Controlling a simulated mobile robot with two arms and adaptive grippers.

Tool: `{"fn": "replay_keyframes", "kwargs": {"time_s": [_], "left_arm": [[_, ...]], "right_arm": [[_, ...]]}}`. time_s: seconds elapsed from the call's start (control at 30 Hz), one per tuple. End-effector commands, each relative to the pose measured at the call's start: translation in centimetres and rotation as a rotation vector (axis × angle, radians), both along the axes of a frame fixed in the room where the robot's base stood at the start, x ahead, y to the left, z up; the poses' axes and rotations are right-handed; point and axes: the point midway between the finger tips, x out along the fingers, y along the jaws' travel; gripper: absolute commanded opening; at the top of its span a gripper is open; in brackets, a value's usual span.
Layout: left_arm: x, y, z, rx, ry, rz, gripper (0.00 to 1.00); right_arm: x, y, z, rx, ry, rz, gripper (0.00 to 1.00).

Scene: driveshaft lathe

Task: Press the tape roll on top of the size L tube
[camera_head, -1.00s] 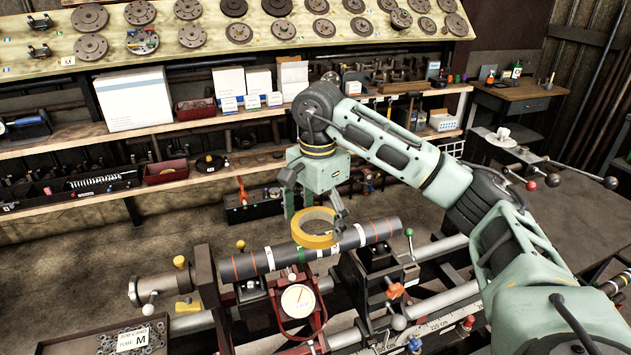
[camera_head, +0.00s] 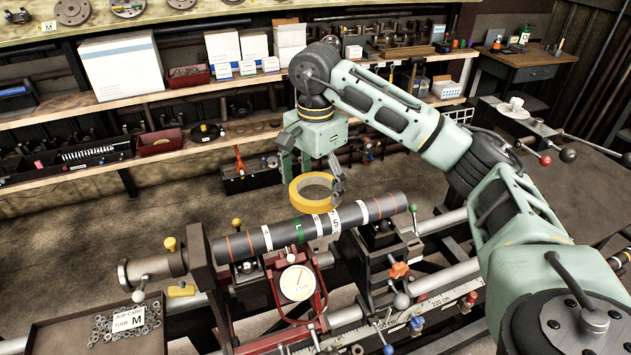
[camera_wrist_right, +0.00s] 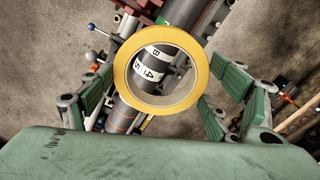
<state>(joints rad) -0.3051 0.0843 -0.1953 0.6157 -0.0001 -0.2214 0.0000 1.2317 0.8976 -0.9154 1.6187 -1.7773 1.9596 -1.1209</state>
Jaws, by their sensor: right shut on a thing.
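My right gripper (camera_head: 312,180) is shut on a yellow tape roll (camera_head: 312,208), a wide ring with its hole facing up and down. The roll is held over the middle of a dark grey tube (camera_head: 284,236) and looks a little above it. In the right wrist view, the fingers (camera_wrist_right: 159,92) flank the roll (camera_wrist_right: 119,76), and the tube (camera_wrist_right: 124,116) with white number bands shows through its hole. The tube lies slanted on supports, with white, orange and green marks; the green mark is too small to read. My left gripper is out of view.
A round dial gauge (camera_head: 297,284) in a red frame stands in front of the tube. A tray (camera_head: 50,335) of metal nuts has a card reading TUBE M. Knobbed levers and rails surround the tube. Shelves with boxes (camera_head: 125,75) stand behind.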

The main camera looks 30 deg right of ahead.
Motion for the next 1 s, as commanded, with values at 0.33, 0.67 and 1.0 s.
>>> {"fn": "replay_keyframes", "kwargs": {"time_s": [0.33,0.67,1.0], "left_arm": [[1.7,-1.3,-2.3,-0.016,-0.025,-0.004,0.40],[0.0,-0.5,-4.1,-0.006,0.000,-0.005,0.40],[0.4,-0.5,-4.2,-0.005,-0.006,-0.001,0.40]], "right_arm": [[0.0,0.0,-3.1,0.000,0.000,0.000,0.55],[0.0,0.0,-5.3,-0.001,0.000,0.000,0.55],[0.0,0.0,-5.5,0.000,0.000,0.001,0.55]]}}
